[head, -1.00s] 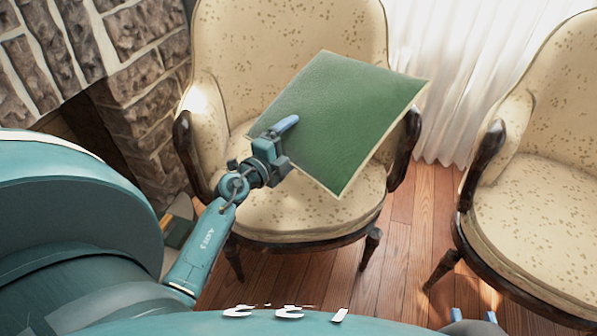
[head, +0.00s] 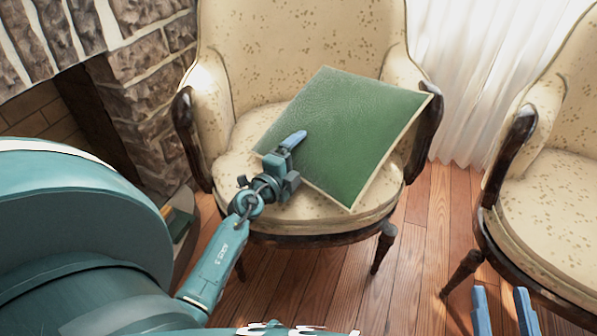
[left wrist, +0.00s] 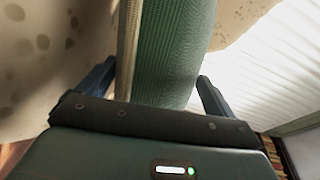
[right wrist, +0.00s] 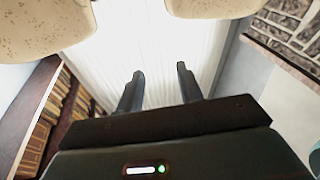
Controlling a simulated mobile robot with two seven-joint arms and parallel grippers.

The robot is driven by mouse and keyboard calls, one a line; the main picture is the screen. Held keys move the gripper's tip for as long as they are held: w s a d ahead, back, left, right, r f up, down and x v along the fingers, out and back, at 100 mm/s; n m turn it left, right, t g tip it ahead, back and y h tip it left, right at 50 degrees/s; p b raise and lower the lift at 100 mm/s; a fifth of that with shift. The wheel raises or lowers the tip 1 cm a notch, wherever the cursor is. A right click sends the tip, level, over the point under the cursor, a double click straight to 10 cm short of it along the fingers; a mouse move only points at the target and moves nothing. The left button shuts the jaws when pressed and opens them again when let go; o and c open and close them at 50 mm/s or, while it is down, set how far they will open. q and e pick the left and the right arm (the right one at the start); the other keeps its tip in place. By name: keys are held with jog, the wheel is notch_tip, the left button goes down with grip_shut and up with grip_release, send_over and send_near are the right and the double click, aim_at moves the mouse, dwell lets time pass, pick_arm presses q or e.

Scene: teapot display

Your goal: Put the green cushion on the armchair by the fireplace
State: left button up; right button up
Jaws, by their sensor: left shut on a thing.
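The green cushion (head: 350,125), flat and square with a pale edge, is over the seat of the armchair by the fireplace (head: 300,40). Its right corner overlaps the chair's right arm in the head view. I cannot tell whether it touches the seat. My left gripper (head: 288,145) is shut on the cushion's near left edge. In the left wrist view the cushion (left wrist: 175,50) stands between the fingers (left wrist: 155,90). My right gripper (head: 503,305) is open and empty at the lower right. In the right wrist view its fingers (right wrist: 158,85) are apart with nothing between them.
The stone fireplace (head: 145,85) is left of the armchair. A second, similar armchair (head: 550,190) stands at the right. A white curtain (head: 465,80) hangs behind. Wooden floor (head: 425,220) is bare between the chairs. The right wrist view shows bookshelves (right wrist: 45,115).

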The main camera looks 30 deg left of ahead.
pick_arm(q)
jog(key=shift+f+b, duration=0.65)
jog(key=shift+f, duration=0.3)
jog(key=shift+r, duration=0.1)
pick_arm(e)
jog(key=shift+a+f, duration=0.1)
jog(key=shift+a, duration=0.1)
pick_arm(q)
jog(key=o, duration=1.1)
jog(key=shift+f, duration=0.3)
jog(key=shift+c, duration=0.2)
